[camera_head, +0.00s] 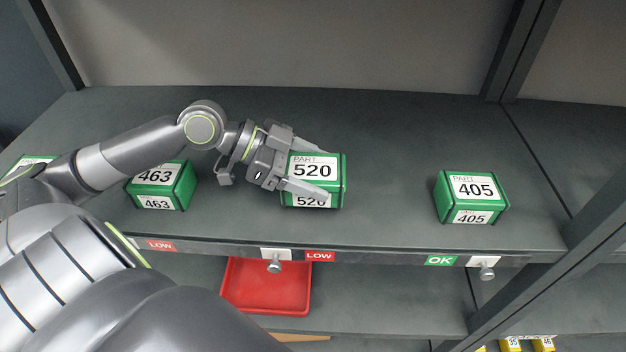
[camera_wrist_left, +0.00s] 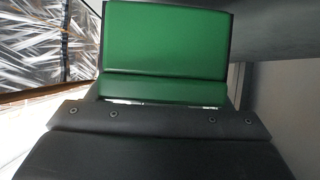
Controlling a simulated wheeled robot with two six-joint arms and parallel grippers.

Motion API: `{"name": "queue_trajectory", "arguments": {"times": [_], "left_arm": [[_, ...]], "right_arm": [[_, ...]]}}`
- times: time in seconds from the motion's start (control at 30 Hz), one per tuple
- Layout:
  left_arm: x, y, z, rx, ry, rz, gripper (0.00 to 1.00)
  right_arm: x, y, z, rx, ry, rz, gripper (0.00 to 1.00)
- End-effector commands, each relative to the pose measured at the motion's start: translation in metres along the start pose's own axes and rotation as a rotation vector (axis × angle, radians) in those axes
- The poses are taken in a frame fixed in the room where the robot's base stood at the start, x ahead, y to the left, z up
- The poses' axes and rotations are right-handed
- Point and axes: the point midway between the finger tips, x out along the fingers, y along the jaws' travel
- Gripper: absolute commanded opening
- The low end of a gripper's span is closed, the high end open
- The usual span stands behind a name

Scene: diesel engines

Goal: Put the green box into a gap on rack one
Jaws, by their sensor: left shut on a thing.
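The green box (camera_head: 330,170) labelled PART 520 is on the upper shelf of the rack (camera_head: 400,225), in the middle stretch between two other green boxes. My left gripper (camera_head: 312,170) is shut on this box, with one finger at its far side and one across its near face. In the left wrist view the green box (camera_wrist_left: 165,45) fills the space in front of the gripper. I cannot tell whether its base touches the shelf. My right gripper is not in view.
Green boxes 463 (camera_head: 160,186) and 405 (camera_head: 471,197) stand left and right on the same shelf. The shelf between 520 and 405 is bare. LOW and OK tags line the front edge. A red tray (camera_head: 265,290) sits below. A post (camera_head: 560,275) stands at right.

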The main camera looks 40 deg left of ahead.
Motion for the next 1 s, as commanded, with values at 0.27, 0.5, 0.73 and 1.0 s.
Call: {"name": "queue_trajectory", "arguments": {"times": [0.27,0.5,0.73,1.0], "left_arm": [[0.013,0.000,0.022,-0.002,0.003,0.000,0.34],[0.013,0.000,0.024,0.001,0.002,0.000,0.34],[0.015,0.000,0.028,0.000,0.000,0.000,0.75],[0.015,0.000,0.028,0.000,0.000,0.000,0.94]], "right_arm": [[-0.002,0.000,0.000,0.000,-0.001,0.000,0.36],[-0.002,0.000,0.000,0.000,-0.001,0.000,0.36],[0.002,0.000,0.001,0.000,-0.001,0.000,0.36],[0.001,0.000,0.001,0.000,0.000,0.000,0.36]]}}
